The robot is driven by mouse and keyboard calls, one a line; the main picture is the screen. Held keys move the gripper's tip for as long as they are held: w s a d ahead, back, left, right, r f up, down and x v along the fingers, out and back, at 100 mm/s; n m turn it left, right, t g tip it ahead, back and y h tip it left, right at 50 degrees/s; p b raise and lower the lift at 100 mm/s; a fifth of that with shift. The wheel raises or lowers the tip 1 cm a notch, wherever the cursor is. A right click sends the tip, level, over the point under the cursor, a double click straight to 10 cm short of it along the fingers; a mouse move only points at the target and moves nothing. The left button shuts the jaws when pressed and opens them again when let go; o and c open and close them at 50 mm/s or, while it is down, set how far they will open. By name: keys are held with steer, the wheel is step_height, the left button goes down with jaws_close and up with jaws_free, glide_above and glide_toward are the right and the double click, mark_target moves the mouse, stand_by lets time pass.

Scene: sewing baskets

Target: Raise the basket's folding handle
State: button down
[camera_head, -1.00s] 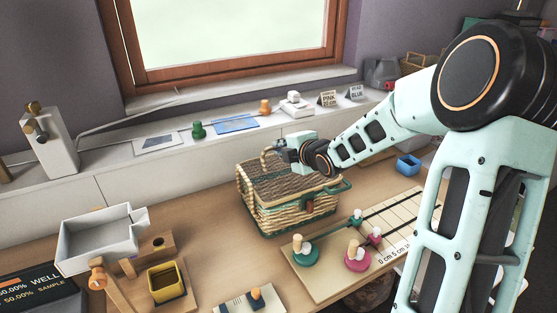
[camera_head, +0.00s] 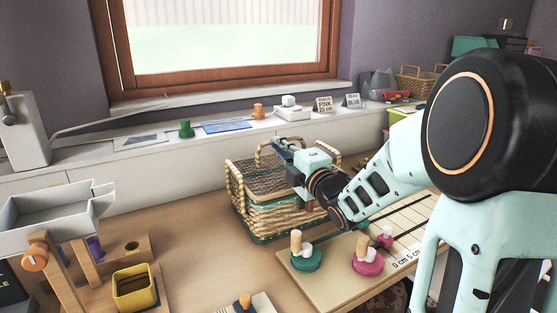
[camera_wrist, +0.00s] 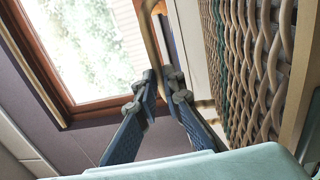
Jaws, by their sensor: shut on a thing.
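The woven basket (camera_head: 275,222), with green bands, stands on the table below my gripper. One wicker loop (camera_head: 236,186) stands at its left side, and the handle (camera_head: 262,152) shows as an arch at the back, partly hidden by my gripper. My gripper (camera_head: 281,147) is above the basket's top, its fingers at the arch. In the wrist view my gripper (camera_wrist: 160,90) is shut on a thin tan strip of the handle (camera_wrist: 153,45). The basket's woven wall (camera_wrist: 245,70) fills the right side there, apart from the fingers.
A board with pink and green spools (camera_head: 305,256) lies in front of the basket. A grey tray (camera_head: 60,215) and a yellow box (camera_head: 135,287) are at left. The window ledge (camera_head: 150,150) behind holds small items. Bare table (camera_head: 190,235) lies left of the basket.

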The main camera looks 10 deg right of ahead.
steer(key=shift+s+d+f+t+b, duration=0.1)
steer(key=shift+s+t+b, duration=0.15)
steer(key=shift+t+b, duration=0.45)
steer(key=c, duration=2.3)
jaws_free()
steer(key=shift+s, duration=0.1)
steer(key=v, duration=1.1)
steer(key=shift+s+d, duration=0.3)
steer(key=shift+s, duration=0.05)
steer(key=shift+o, duration=0.3)
